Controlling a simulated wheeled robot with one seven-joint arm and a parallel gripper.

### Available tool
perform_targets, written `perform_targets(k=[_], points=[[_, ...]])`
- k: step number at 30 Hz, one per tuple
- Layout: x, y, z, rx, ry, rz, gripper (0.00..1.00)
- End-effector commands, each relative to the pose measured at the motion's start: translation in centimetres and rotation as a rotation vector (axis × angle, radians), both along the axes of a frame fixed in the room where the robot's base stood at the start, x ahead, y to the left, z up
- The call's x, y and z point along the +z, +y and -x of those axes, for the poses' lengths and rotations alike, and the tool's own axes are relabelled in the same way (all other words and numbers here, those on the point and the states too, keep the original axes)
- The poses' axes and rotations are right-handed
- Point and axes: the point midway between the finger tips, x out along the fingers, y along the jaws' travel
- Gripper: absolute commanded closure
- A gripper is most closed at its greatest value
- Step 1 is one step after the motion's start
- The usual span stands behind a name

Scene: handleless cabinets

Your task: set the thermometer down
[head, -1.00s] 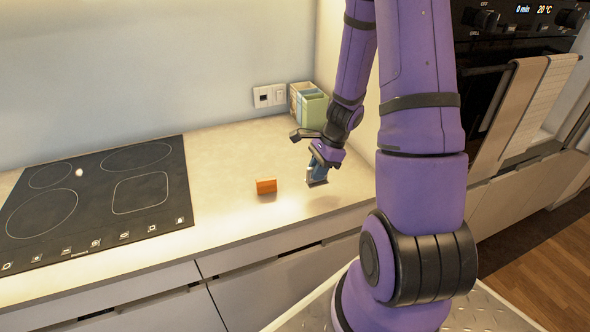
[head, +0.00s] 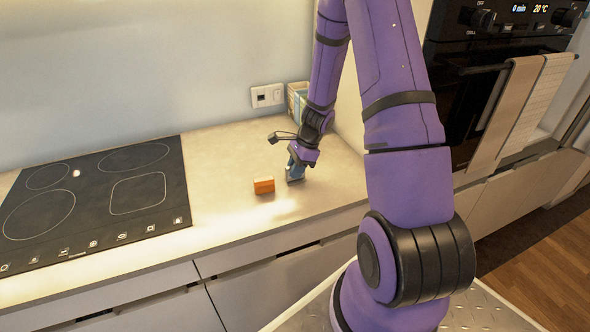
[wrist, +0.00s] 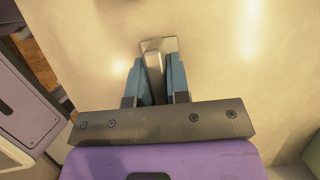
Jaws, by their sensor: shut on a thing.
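My gripper (head: 294,174) is low over the countertop, to the right of an orange block. In the wrist view my gripper (wrist: 154,80) has its two blue fingers shut on a slim grey-white thing, the thermometer (wrist: 157,47). Its pale end sticks out past the fingertips; the rest is hidden between the fingers. In the head view the thermometer is too small and covered to make out clearly. I cannot tell whether it touches the counter.
The orange block (head: 264,185) stands just left of my gripper. A black cooktop (head: 100,200) lies further left. Pale green and blue containers (head: 297,100) stand at the back by the wall. Bare countertop (head: 225,165) lies between cooktop and block.

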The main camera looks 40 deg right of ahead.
Motion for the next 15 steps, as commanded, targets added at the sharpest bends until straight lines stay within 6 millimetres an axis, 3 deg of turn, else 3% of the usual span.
perform_targets(k=[7,8,11,15], points=[[-0.24,0.02,0.02,-0.001,0.001,-0.001,1.00],[-0.27,0.02,0.01,-0.001,0.001,-0.001,0.81],[-0.24,0.03,0.00,0.000,0.000,-0.001,0.58],[-0.23,0.02,0.00,0.000,0.000,0.000,0.58]])
